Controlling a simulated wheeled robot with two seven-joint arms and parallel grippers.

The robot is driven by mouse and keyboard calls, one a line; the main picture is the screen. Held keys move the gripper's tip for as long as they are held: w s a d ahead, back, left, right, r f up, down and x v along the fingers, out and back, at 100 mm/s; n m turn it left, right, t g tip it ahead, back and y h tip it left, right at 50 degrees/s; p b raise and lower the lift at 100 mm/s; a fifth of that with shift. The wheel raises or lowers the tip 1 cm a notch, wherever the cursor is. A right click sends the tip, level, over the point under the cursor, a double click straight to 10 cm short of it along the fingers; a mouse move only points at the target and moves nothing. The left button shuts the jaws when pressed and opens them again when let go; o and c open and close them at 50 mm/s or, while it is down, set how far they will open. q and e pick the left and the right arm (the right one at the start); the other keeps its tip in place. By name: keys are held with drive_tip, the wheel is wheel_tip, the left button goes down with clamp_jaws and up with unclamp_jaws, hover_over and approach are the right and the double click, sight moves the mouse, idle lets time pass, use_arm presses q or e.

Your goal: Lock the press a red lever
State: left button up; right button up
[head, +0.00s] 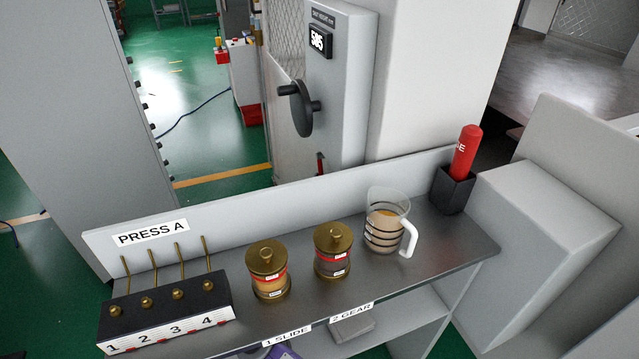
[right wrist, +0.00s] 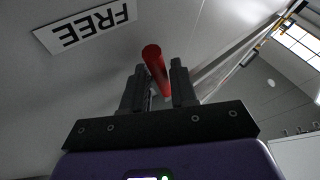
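The red lever (right wrist: 155,66) shows in the right wrist view as a short red rod, tilted, beside a grey panel. My right gripper (right wrist: 159,67) has its two dark fingers on either side of the lever. The lever's end sticks up between the fingertips. I cannot tell whether the fingers press on it. A white label reading FREE (right wrist: 86,26) is on the panel, upside down in this view. In the head view a label PRESS A (head: 151,233) is on the grey ledge. A purple piece (head: 283,352) shows at the bottom edge, partly hidden. My left gripper is not in view.
The shelf (head: 375,285) holds a black block with numbered slots (head: 165,312), two brass-lidded jars (head: 268,270) (head: 333,250), a clear jug (head: 388,222) and a black holder (head: 453,188) with a red cylinder (head: 466,152). Behind stands a grey cabinet with a black handwheel (head: 300,108).

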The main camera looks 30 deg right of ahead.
drive_tip(key=shift+c, duration=0.2)
clamp_jaws()
drive_tip(key=s+n+y+p, duration=0.1)
drive_tip(key=r+n+y+p, duration=0.1)
drive_tip(key=s+n+y+p, duration=0.1)
drive_tip(key=n, duration=0.1)
drive_tip(key=shift+s+a+r+p, duration=0.3)
drive_tip(key=shift+r, duration=0.1)
drive_tip(key=shift+o, duration=0.2)
unclamp_jaws()
